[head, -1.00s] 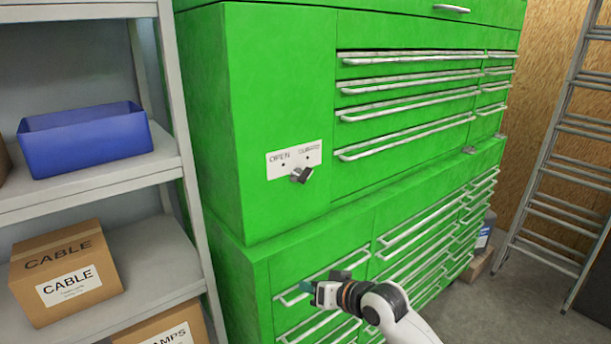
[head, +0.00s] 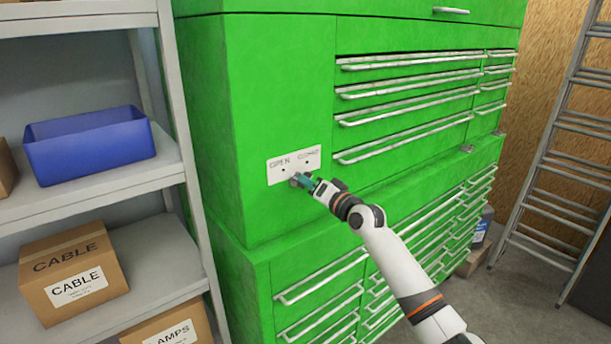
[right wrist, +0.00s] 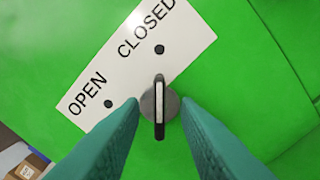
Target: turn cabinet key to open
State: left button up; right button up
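The dark key (right wrist: 159,120) sits in a round grey base on the green cabinet (head: 280,90), below the white OPEN/CLOSED plate (right wrist: 125,58). Its upper end points at the dot beside CLOSED. My right gripper (head: 298,181) is at the key in the head view and hides most of it. In the right wrist view its two teal fingers (right wrist: 159,108) are open, one on each side of the key, with green gaps between fingers and key. The plate also shows in the head view (head: 294,163). My left gripper is not in view.
A grey shelf (head: 85,205) with a blue bin (head: 90,150) and a CABLE box (head: 75,275) stands left of the cabinet. Drawers with bar handles (head: 408,95) lie right of the plate. A ladder (head: 560,150) leans at the far right.

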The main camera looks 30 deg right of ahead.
jog(key=shift+w+a, duration=0.1)
jog(key=shift+w, duration=0.95)
jog(key=shift+c, duration=0.6)
grip_shut()
